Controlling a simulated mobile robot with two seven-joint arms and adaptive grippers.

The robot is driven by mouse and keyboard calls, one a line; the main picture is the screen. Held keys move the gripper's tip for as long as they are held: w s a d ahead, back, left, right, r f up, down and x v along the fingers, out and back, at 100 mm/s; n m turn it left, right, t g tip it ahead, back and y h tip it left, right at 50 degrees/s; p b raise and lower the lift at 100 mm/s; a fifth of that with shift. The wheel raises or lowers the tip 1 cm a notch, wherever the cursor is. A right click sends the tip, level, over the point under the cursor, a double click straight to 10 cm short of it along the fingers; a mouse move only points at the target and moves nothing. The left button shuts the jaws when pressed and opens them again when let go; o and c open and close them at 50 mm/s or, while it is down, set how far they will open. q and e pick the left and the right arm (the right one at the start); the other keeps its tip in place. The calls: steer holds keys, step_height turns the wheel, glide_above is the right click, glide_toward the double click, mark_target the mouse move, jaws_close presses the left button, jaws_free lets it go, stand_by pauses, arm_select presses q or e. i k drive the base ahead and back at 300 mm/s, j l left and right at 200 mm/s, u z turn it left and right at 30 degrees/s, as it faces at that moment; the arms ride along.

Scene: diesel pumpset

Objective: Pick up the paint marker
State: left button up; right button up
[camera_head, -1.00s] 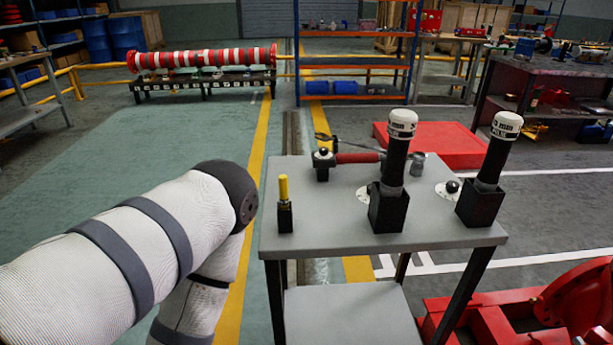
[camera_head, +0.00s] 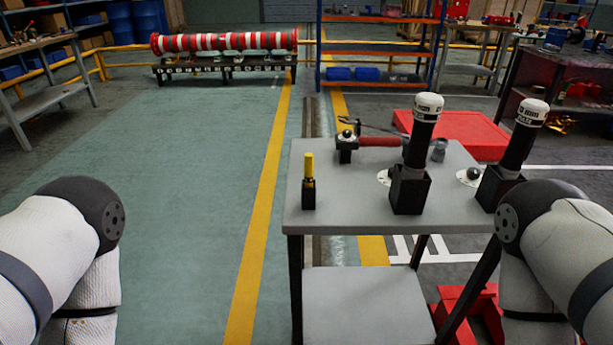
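The paint marker (camera_head: 309,168) looks like a yellow stick standing upright in a small black holder (camera_head: 309,198). It is near the left front corner of the grey table (camera_head: 340,217). My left arm comes in at the lower left and my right arm at the lower right, in front of the table's right edge. Both bend downward out of the frame. Neither gripper is in view. Nothing is touching the marker.
Two black tools with white caps, one left (camera_head: 424,130) and one right (camera_head: 521,135), stand in black blocks on the table. A red-handled tool (camera_head: 380,141) lies behind. A red platform (camera_head: 465,136) is beyond. The floor left of the table is clear.

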mark_target(308, 158)
steer(key=z, duration=1.6)
steer(key=u, duration=1.6)
steer(key=i+j+z, duration=0.3)
steer(key=j, duration=0.25)
steer(key=i+j+z, duration=0.3)
steer(key=j, duration=0.3)
steer(key=i+j+z, duration=0.1)
steer(key=j+z, duration=0.25)
steer(key=j, duration=0.25)
steer(key=j+z, duration=0.3)
steer(key=j, duration=0.35)
steer(key=j+z, duration=0.3)
steer(key=j, duration=0.4)
steer(key=i+j, duration=0.05)
